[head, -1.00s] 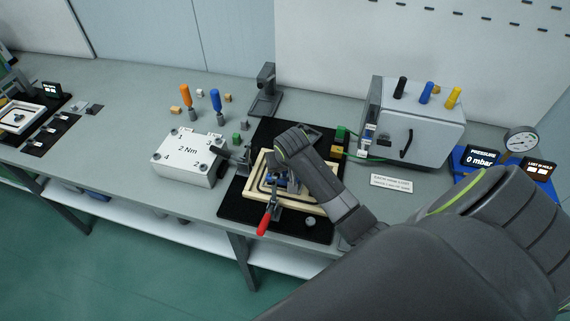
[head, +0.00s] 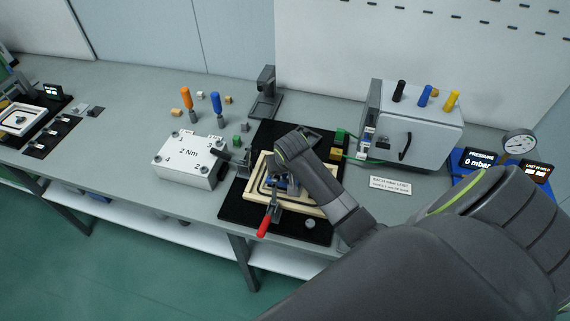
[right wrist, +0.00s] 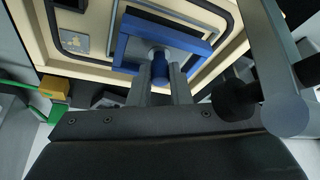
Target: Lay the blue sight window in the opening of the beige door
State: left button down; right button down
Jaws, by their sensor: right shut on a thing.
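The beige door (head: 312,206) lies on a black mat in the middle of the bench, and it fills the top of the right wrist view (right wrist: 88,75). My right gripper (right wrist: 160,88) is shut on the round blue knob of the blue sight window (right wrist: 128,53). The window's blue frame is over the door's opening and looks slightly turned against the door's edges. I cannot tell whether it rests in the opening or sits just above it. In the head view my right arm hides most of the window (head: 285,187). My left gripper is not in view.
A red-handled toggle clamp (head: 264,226) stands at the door's front edge. A white 2 Nm block (head: 187,160) is left of the mat. A grey chamber (head: 420,125) and a pressure display (head: 481,160) stand right. Another station (head: 20,118) is far left.

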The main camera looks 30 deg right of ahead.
jog(key=shift+f, duration=0.55)
dwell(0.4)
jog(key=c, duration=1.3)
grip_release()
jog(key=shift+f, duration=0.15)
jog(key=shift+o, duration=0.2)
jog(key=shift+s, duration=0.1)
jog(key=shift+a+r, duration=0.1)
jog(key=shift+r, duration=0.5)
jog(key=v, duration=1.6)
jog(key=shift+s+r, duration=0.2)
jog(key=shift+s, duration=0.05)
jog(key=shift+f, duration=0.1)
